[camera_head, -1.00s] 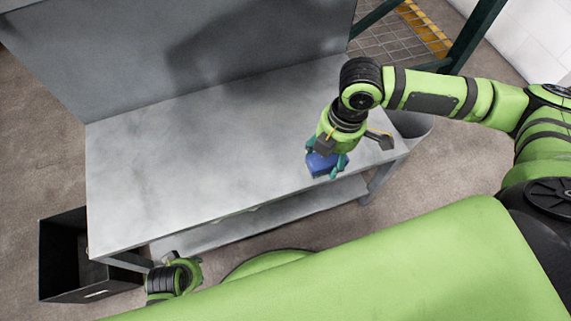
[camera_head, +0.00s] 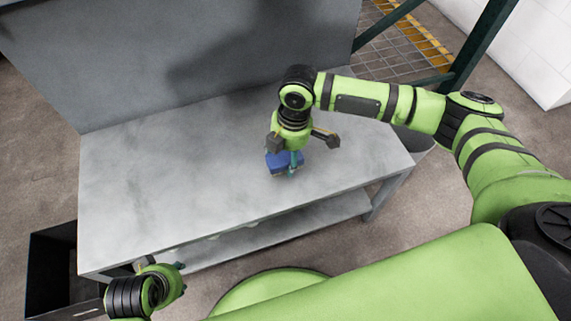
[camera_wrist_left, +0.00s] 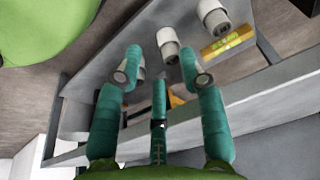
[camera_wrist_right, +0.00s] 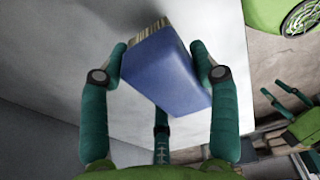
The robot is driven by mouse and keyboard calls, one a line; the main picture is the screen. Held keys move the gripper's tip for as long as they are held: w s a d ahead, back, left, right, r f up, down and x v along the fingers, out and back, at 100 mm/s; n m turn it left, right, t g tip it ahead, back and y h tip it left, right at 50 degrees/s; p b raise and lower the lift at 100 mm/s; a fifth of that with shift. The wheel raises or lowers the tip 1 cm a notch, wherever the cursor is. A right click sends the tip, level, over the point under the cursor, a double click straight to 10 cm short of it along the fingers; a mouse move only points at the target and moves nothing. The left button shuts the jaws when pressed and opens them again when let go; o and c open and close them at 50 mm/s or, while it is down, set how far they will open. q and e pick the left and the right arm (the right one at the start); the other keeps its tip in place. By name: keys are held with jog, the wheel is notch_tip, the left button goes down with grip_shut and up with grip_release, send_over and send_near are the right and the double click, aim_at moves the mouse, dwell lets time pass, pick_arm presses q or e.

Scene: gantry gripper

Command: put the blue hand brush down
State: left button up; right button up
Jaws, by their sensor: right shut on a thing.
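The blue hand brush (camera_head: 280,163) is over the right half of the grey workbench top (camera_head: 180,170). My right gripper (camera_head: 291,160) is shut on it from above. In the right wrist view the brush's blue body (camera_wrist_right: 165,70) sits between the fingers, with its pale bristles (camera_wrist_right: 150,28) at the far end. Whether the brush touches the bench top, I cannot tell. My left gripper (camera_wrist_left: 160,62) is open and empty, low by the bench's front left corner, facing the lower shelf.
The bench top around the brush is clear. A grey panel (camera_head: 180,60) stands behind it. A black bin (camera_head: 50,265) is on the floor at the left. The left wrist view shows several pale cylinders (camera_wrist_left: 168,45) and a yellow level (camera_wrist_left: 228,43) on the lower shelf.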

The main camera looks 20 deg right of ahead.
aim_at(286, 166)
jog(key=shift+f+b, duration=0.55)
jog(key=shift+f, duration=0.75)
jog(key=shift+f+p, duration=0.5)
jog(key=shift+p, duration=0.1)
jog(key=shift+f, duration=0.35)
jog(key=shift+s+f, duration=0.1)
jog(key=shift+f, duration=0.1)
jog(key=o, duration=1)
pick_arm(q)
jog(key=shift+f, duration=0.2)
pick_arm(e)
jog(key=shift+f, duration=0.1)
